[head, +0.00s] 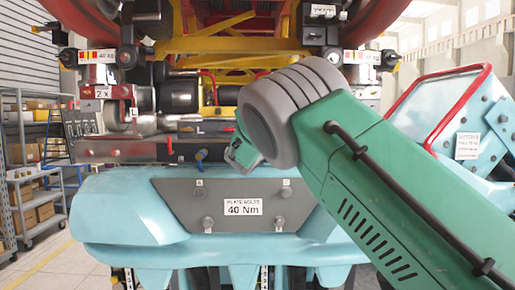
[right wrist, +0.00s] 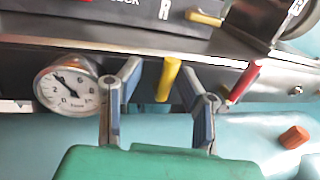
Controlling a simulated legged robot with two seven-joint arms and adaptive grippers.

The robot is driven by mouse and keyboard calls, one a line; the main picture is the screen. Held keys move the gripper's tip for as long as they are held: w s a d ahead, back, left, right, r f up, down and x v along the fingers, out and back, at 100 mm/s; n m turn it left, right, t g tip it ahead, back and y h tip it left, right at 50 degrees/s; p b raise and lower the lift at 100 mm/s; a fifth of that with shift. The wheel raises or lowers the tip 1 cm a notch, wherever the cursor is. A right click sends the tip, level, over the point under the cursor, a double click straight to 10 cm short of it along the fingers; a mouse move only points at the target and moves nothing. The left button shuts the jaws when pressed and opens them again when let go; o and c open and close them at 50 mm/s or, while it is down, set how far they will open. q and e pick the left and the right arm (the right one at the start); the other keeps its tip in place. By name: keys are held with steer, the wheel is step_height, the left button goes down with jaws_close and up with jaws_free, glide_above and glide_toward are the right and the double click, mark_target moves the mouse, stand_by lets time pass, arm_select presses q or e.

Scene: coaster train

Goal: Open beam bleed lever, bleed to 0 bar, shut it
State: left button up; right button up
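In the right wrist view my right gripper (right wrist: 160,100) is open, its two blue-grey fingers spread wide. A yellow lever (right wrist: 168,80) stands between the fingers, apart from both. A red lever (right wrist: 245,82) tilts to the right of the right finger. A round white pressure gauge (right wrist: 68,87) sits left of the fingers. Its needle points up and left; the exact reading is too small to tell. I see no label naming the bleed lever. In the head view my green right arm reaches in from the right, and its gripper (head: 240,152) is mostly hidden behind the wrist.
A dark metal beam (head: 120,150) runs above a light blue body with a grey plate (head: 235,205) marked 40 Nm. Another yellow handle (right wrist: 203,17) is above the beam, and an orange-brown knob (right wrist: 294,137) is at lower right. A blue-green box with a red rail (head: 470,110) stands right.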

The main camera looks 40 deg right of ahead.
steer(key=shift+a, duration=0.1)
steer(key=c, duration=0.6)
steer(key=shift+s, duration=0.15)
jaws_close()
steer(key=shift+d, duration=0.4)
steer(key=shift+d+f, duration=0.15)
steer(key=shift+d, duration=0.1)
arm_select(q)
steer(key=shift+d, duration=0.1)
arm_select(e)
steer(key=shift+a+f, duration=0.1)
arm_select(q)
steer(key=shift+f, duration=0.15)
arm_select(e)
steer(key=shift+f, duration=0.1)
